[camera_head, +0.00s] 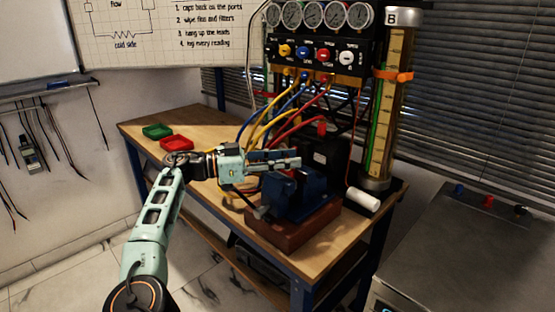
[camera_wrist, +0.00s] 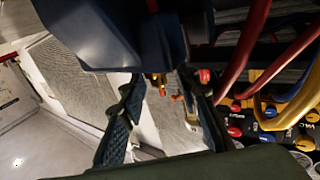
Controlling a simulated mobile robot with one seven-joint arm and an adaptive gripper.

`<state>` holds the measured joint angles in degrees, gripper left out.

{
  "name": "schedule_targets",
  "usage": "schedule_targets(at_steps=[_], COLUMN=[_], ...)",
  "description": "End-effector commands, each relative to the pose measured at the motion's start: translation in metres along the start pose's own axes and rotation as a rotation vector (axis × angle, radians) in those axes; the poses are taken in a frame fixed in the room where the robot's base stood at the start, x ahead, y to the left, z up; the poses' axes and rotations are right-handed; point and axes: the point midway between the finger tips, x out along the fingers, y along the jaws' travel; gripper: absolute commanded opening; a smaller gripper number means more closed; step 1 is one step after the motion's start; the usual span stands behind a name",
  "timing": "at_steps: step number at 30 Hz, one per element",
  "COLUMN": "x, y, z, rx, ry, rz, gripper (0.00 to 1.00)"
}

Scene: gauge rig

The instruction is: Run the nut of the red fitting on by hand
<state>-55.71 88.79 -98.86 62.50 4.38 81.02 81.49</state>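My gripper (camera_head: 298,160) reaches across the bench from the left, level, with its fingertips above the blue vise (camera_head: 292,195). In the wrist view the two fingers of my gripper (camera_wrist: 163,92) stand apart, with nothing seen held between them. Small brass parts (camera_wrist: 158,80) show in the gap, but I cannot tell whether they are near the tips or far behind. A small red piece (camera_wrist: 204,75) shows by the right finger; a red piece (camera_head: 322,128) also stands behind my gripper in the head view. I cannot tell whether either is the red fitting, and its nut is not distinguishable.
The gauge panel (camera_head: 318,54) stands behind, with red, yellow and blue hoses (camera_head: 262,122) looping down close to my gripper. A tall column (camera_head: 392,100) is at right. A white cylinder (camera_head: 362,200) lies on the bench. Green (camera_head: 157,131) and red (camera_head: 176,144) trays sit at left.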

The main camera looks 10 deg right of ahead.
Motion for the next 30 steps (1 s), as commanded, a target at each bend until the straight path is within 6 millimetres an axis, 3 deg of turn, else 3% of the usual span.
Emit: schedule_targets(at_steps=[16, 24, 30], x=[-0.091, -0.113, -0.117], y=[-0.001, -0.001, 0.0], z=[0.0, 0.0, 0.0], rx=[0.0, 0.0, 0.001], ry=[0.0, -0.001, -0.001], rz=[-0.004, -0.002, 0.0], gripper=[0.3, 0.3, 0.3])
